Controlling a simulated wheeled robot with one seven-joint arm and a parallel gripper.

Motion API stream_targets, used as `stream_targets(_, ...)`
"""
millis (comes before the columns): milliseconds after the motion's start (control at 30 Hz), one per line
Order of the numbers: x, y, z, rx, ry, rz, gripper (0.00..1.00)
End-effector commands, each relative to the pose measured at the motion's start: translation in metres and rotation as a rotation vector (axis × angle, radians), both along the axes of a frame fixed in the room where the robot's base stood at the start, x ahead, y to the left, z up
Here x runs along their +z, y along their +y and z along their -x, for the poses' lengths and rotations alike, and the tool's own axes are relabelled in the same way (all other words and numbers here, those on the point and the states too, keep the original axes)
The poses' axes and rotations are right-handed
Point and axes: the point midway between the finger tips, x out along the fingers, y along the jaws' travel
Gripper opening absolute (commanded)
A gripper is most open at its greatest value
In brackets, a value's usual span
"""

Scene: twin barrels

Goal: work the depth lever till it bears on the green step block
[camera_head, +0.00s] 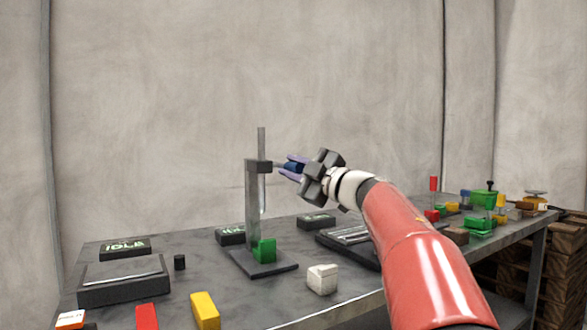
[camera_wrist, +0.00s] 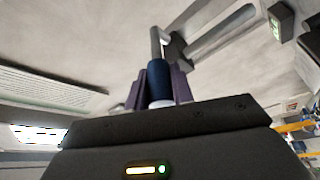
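The depth gauge stand (camera_head: 252,205) rises from a dark base plate on the bench. Its pale vertical rod (camera_head: 262,140) passes through the head, and the lower end hangs above the green step block (camera_head: 265,250), with a gap between them. The block sits on the base plate by the post. The depth lever's blue grip (camera_head: 294,167) sticks out right of the head. My gripper (camera_head: 288,166) has its purple fingers around this grip. In the wrist view the blue grip (camera_wrist: 159,80) is held between both fingers, its metal arm running up to the stand.
Left on the bench are a scale (camera_head: 125,282), a display (camera_head: 125,248), and red and yellow blocks (camera_head: 205,310). A white block (camera_head: 322,279) lies near the front edge. A dark tray is partly behind my arm. Several coloured items crowd the right end.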

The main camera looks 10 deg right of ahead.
Motion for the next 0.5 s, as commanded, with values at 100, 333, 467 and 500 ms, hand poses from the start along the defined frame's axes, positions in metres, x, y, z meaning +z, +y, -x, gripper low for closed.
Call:
stream_targets(100,0.0,0.0,0.0,0.0,0.0,0.0,0.0)
stream_targets(333,-0.004,0.0,0.0,0.001,-0.009,-0.003,0.0)
stream_targets(467,-0.014,0.001,-0.001,0.004,-0.057,-0.019,0.0)
stream_targets(500,-0.018,0.001,-0.001,0.004,-0.079,-0.026,0.0)
